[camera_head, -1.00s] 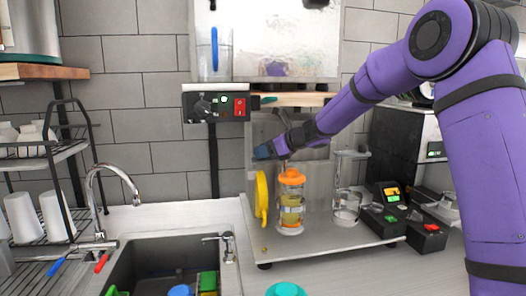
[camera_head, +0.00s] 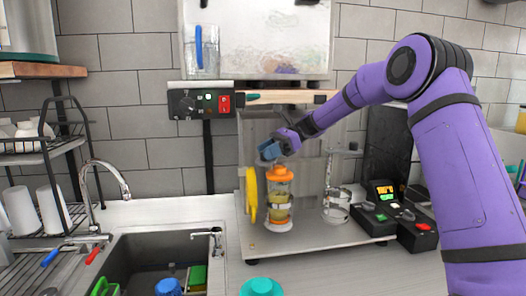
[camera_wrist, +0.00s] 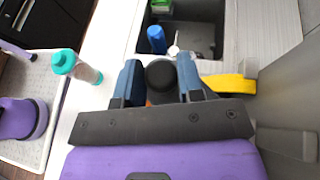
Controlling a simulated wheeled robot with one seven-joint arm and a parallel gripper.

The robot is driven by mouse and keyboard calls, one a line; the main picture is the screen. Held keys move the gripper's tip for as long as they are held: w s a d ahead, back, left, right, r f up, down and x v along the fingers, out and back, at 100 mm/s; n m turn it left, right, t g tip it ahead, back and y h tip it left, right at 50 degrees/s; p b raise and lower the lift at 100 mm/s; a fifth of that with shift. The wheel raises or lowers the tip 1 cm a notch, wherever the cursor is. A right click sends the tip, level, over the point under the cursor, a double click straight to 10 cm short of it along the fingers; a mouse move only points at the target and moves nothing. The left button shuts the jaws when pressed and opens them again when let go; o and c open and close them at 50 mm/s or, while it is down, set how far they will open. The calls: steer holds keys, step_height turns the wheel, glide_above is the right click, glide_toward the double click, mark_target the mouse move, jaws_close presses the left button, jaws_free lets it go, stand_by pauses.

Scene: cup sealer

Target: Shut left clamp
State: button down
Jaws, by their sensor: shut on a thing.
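The left station of the cup sealer holds a clear cup (camera_head: 279,212) with an orange top (camera_head: 280,174), upright on the light base plate. A dark round knob (camera_wrist: 161,75) lies between my blue fingers in the wrist view, with a little orange showing below it. My gripper (camera_head: 270,150) is just above the orange top and is shut on this knob; it also shows in the wrist view (camera_wrist: 158,68). A yellow curved part (camera_head: 252,195) stands just left of the cup and also shows in the wrist view (camera_wrist: 229,84). My fingers hide the clamp's upper part.
An empty clear holder (camera_head: 337,207) stands to the right on the base plate (camera_head: 315,244). A black control box (camera_head: 384,213) is beyond it. A switch box (camera_head: 200,101) hangs on the wall. A sink (camera_head: 155,258) is at front left, and a teal-capped bottle (camera_head: 261,287) is in front.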

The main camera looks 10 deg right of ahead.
steer(key=shift+s+d+n+g+h, duration=0.25)
steer(key=shift+d+n+g, duration=0.3)
steer(key=shift+n+g, duration=0.3)
steer(key=shift+s+d+n+g+h, duration=0.15)
steer(key=shift+d+n+g+h, duration=0.2)
steer(key=shift+d+n+g, duration=0.35)
steer(key=shift+a+g, duration=0.15)
steer(key=shift+g, duration=0.1)
steer(key=c, duration=0.8)
jaws_free()
